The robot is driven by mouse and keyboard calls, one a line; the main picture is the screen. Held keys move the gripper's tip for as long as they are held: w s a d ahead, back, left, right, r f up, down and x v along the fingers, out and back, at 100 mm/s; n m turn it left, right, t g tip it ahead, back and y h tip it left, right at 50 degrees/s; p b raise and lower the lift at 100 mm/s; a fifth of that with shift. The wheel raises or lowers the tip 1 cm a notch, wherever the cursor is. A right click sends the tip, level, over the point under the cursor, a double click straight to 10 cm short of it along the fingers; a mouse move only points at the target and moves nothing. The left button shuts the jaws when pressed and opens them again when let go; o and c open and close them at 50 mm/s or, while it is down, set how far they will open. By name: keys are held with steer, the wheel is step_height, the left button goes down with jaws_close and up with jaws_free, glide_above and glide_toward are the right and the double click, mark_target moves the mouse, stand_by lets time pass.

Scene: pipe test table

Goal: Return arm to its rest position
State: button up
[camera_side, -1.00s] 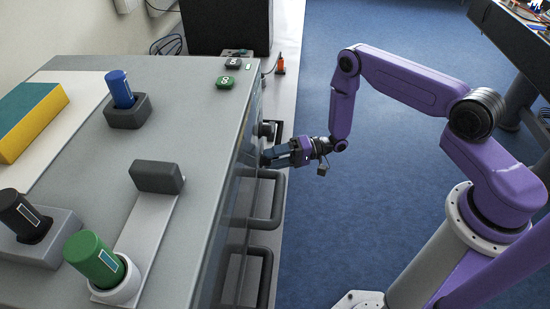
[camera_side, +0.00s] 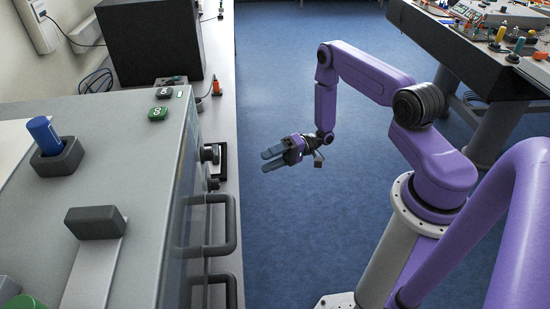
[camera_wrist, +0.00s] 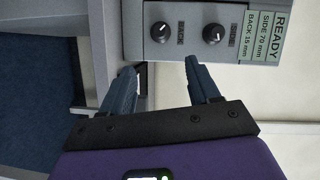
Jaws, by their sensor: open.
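My gripper (camera_side: 268,160) is open and empty in the side view. It hangs over the blue floor, to the right of the test table (camera_side: 150,150) and clear of its front handles. In the wrist view, both fingers of my gripper (camera_wrist: 162,88) are spread with nothing between them. Beyond the fingertips is the table's front panel (camera_wrist: 190,52) with two black knobs.
Two dark handles (camera_side: 232,222) stick out from the table front. On top are a blue cylinder in a dark holder (camera_side: 62,160), a dark block (camera_side: 95,222) and green and black buttons (camera_side: 158,114). Another bench (camera_side: 440,45) stands at back right. Open floor surrounds my gripper.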

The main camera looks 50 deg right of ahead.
steer(key=shift+v, duration=0.8)
steer(key=w+a+r+n+g+h, duration=0.1)
steer(key=w+a+r+n+h, duration=0.3)
steer(key=w+a+n+h, duration=0.3)
steer(key=s+a+r+n+h, duration=0.2)
steer(key=a+r+h, duration=0.25)
steer(key=r, duration=0.55)
steer(key=s+d+r+n+g+h, duration=0.1)
steer(key=s+r+n+g, duration=0.1)
steer(key=s, duration=0.8)
steer(key=s+d+r+n+g+h, duration=0.1)
steer(key=s+r, duration=0.4)
steer(key=s, duration=0.6)
steer(key=s+d+r+n+g+h, duration=0.1)
steer(key=s+r+n+g+h, duration=0.1)
steer(key=s, duration=0.8)
steer(key=shift+s+r+n+g, duration=0.3)
steer(key=shift+r+n, duration=0.3)
steer(key=shift+r, duration=0.3)
